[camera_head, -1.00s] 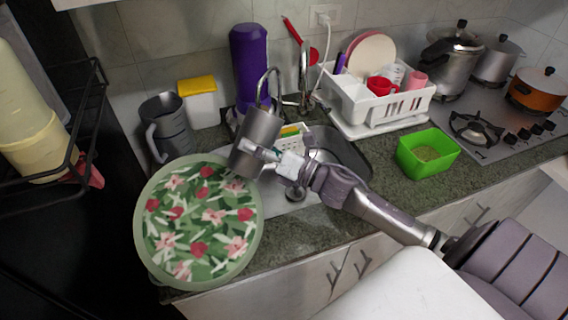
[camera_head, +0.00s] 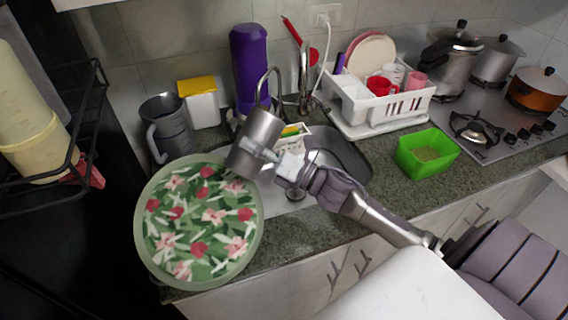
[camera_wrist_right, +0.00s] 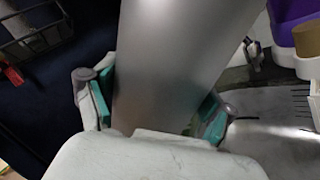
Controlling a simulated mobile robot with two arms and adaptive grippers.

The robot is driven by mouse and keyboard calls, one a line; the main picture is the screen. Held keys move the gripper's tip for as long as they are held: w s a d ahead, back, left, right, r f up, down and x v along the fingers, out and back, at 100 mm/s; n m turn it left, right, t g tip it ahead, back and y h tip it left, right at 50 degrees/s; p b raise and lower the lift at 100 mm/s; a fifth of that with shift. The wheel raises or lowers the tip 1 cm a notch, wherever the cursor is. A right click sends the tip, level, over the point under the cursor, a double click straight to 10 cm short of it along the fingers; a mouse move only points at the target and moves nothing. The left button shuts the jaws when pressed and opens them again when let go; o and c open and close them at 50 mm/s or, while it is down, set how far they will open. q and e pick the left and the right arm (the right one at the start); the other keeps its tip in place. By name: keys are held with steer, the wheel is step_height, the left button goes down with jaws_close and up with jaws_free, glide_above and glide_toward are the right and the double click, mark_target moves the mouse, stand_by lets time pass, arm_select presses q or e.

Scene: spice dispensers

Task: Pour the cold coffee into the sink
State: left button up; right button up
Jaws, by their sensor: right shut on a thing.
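A grey metal cylindrical container (camera_head: 256,139) is held by my right gripper (camera_head: 270,158) above the left part of the sink (camera_head: 340,152). The container is tilted, its lower end close to the floral tray's edge. In the right wrist view the container (camera_wrist_right: 180,65) fills the space between the two teal-padded fingers (camera_wrist_right: 155,105). No coffee or stream of liquid is visible, and the inside of the container is hidden. The curved faucet (camera_head: 266,82) rises just behind it. My left gripper is not in view.
A round floral tray (camera_head: 200,225) covers the counter at left. A grey pitcher (camera_head: 168,125), a yellow-lidded canister (camera_head: 200,104) and a purple bottle (camera_head: 250,65) stand behind. A white dish rack (camera_head: 385,108) and green box (camera_head: 426,152) are at right.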

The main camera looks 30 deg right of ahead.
steer(key=shift+m, duration=0.3)
steer(key=shift+f+m+t+b, duration=0.45)
steer(key=shift+f+m, duration=0.35)
steer(key=shift+m, duration=0.3)
stand_by(0.3)
steer(key=shift+f+m+h, duration=0.1)
steer(key=shift+m+h, duration=0.4)
steer(key=shift+m, duration=0.6)
stand_by(0.5)
steer(key=shift+w+d+f+m+t+h, duration=0.15)
steer(key=shift+d+m+t+h, duration=0.1)
steer(key=shift+d+m, duration=0.25)
steer(key=shift+w+d+r+m+t+h, duration=0.1)
steer(key=shift+d+m+h, duration=0.2)
steer(key=shift+m, duration=0.3)
stand_by(0.6)
steer(key=shift+w+d+f+m+h+p, duration=0.1)
steer(key=shift+d+m+h+p, duration=0.1)
steer(key=shift+m, duration=0.35)
steer(key=shift+d+f+m+h+p, duration=0.1)
steer(key=shift+m+p, duration=0.1)
steer(key=shift+m, duration=0.35)
stand_by(0.3)
steer(key=shift+d+f+m, duration=0.2)
steer(key=shift+f+m, duration=0.35)
steer(key=shift+m, duration=0.15)
